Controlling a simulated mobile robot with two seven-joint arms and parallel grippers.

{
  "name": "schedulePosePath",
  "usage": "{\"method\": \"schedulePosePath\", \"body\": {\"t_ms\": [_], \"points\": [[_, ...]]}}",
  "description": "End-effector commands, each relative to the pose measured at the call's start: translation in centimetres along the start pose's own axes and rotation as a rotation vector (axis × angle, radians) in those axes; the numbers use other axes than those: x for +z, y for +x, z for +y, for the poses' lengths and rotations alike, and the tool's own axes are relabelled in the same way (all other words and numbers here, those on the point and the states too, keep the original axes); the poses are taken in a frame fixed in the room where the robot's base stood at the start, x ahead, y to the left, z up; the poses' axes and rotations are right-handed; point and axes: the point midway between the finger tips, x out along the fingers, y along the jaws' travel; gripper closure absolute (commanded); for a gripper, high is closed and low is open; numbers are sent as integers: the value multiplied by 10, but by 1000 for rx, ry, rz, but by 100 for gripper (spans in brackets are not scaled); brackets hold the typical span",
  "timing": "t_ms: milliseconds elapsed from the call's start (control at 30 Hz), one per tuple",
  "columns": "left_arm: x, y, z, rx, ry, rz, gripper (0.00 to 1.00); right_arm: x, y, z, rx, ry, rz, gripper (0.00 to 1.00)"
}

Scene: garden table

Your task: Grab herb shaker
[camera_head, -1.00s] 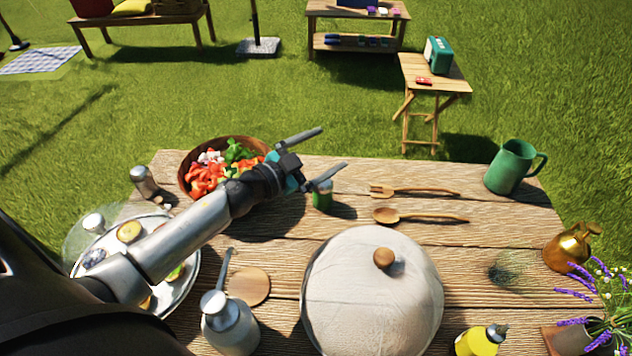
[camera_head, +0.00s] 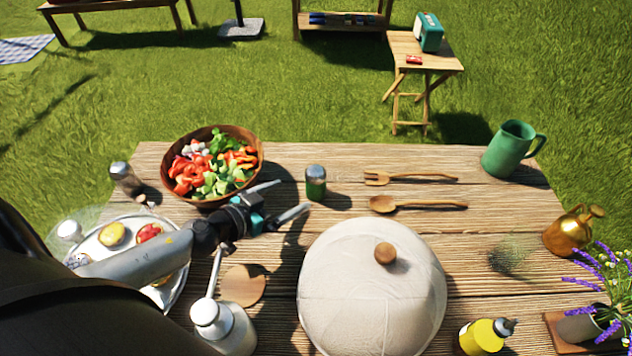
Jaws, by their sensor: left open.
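The herb shaker (camera_head: 316,184), a small clear jar with green contents and a grey cap, stands upright on the table, right of the salad bowl. My left gripper (camera_head: 287,199) is open and empty, its two fingers pointing right toward the shaker. The fingertips are left of and slightly nearer than the shaker, apart from it. A second shaker (camera_head: 124,178) with a metal cap stands at the table's left edge. My right gripper is not in view.
A wooden bowl of salad (camera_head: 225,136) sits behind my left gripper. A domed cover with a wooden knob (camera_head: 372,290) stands in front of the shaker. A wooden fork (camera_head: 410,177) and spoon (camera_head: 420,205) lie to the right. A white bottle (camera_head: 222,326) stands near the front.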

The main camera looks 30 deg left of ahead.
Motion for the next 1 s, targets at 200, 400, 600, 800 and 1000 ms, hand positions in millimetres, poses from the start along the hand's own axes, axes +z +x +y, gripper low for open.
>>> {"method": "schedulePosePath", "body": {"t_ms": [200,400,600,800,1000], "points": [[-1,28,-1,-2,2,3,1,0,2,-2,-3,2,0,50],[0,49,0,-1,2,2,1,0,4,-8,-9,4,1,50],[0,58,0,0,2,0,1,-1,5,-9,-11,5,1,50],[0,76,0,0,2,2,1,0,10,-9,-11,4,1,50],[0,99,0,0,2,2,1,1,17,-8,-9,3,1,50]]}}
